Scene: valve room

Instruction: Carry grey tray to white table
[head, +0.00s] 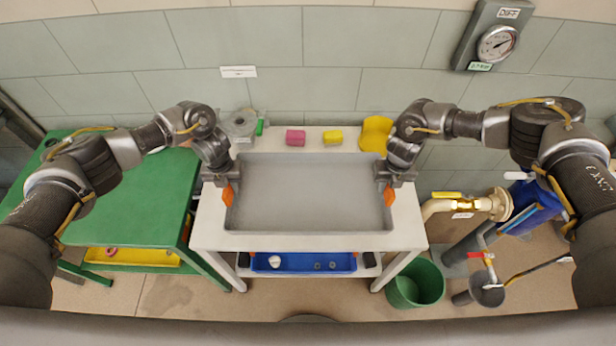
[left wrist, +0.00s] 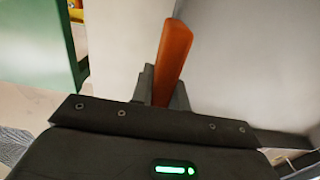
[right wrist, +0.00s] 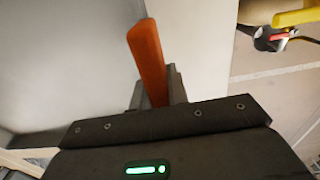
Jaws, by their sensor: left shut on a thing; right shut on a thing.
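The grey tray (head: 310,195) is a wide, shallow, empty tray with an orange handle at each short side. It is level over the top of the white table (head: 209,225); I cannot tell whether it touches the tabletop. My left gripper (head: 224,184) is shut on the left orange handle (head: 228,197), which also shows in the left wrist view (left wrist: 172,65). My right gripper (head: 391,184) is shut on the right orange handle (head: 388,198), also in the right wrist view (right wrist: 147,60). The jaws partly hide both handles.
A pink block (head: 295,138), a yellow block (head: 332,137) and a yellow item (head: 375,133) are along the table's back. A blue tray (head: 300,262) is on its lower shelf. A green table (head: 130,195) stands left; a green bucket (head: 418,287) and valve pipes (head: 465,205) are right.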

